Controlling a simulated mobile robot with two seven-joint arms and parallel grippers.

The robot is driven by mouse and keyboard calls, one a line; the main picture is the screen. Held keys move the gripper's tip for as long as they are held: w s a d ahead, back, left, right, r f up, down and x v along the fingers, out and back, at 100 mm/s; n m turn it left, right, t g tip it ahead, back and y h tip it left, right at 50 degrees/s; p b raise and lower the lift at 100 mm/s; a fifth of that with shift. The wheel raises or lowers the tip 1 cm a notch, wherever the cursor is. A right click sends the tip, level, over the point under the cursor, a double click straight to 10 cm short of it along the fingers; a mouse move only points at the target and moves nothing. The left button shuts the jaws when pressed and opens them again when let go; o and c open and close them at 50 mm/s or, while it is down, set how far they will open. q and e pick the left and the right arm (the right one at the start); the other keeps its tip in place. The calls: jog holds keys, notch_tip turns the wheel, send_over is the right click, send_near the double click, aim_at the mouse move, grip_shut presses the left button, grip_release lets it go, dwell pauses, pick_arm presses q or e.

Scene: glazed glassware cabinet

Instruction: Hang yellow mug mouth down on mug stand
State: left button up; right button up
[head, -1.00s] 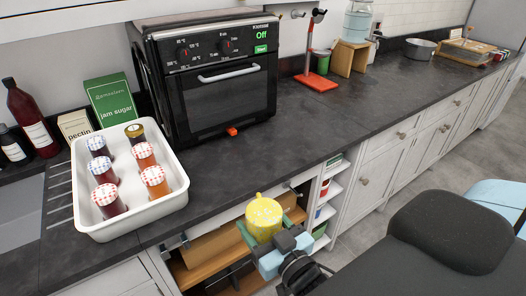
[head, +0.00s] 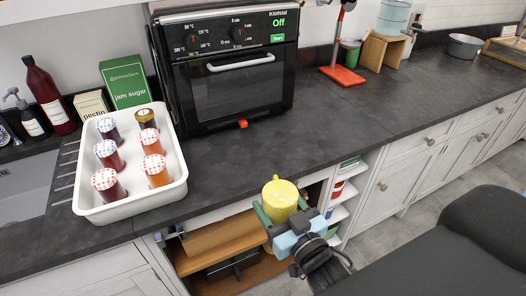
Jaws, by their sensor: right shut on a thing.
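The yellow mug (head: 279,199) is in my right gripper (head: 283,221), which is shut on it. The mug is held in front of the counter's edge, above the open lower cupboard. A closed round end seems to face up, and a small yellow nub shows at its far side. The gripper hides its lower part. A stand with a red base (head: 343,76) and an upright post, which looks like the mug stand, is on the counter right of the oven, well beyond the mug. Its top is cut off by the picture's edge. My left gripper is not in view.
A black oven (head: 232,75) stands at the back. A white tray (head: 86,204) with several jars is at left. A green cup (head: 350,55) and a wooden stool-like stand (head: 381,49) are by the red base. The counter (head: 330,125) before the oven and stand is clear.

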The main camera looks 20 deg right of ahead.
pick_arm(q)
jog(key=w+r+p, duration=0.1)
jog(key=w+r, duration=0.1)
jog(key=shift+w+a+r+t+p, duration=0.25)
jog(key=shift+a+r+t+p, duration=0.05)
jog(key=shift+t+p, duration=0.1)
pick_arm(e)
jog(key=w+a+r+n+g+y, duration=0.1)
jog(key=w+a+n+y, duration=0.3)
jog(key=w, duration=0.8)
jog(key=shift+a+r+g+y, duration=0.2)
jog(key=shift+a+g+y, duration=0.1)
jog(key=shift+a+y, duration=0.9)
jog(key=shift+s, duration=0.1)
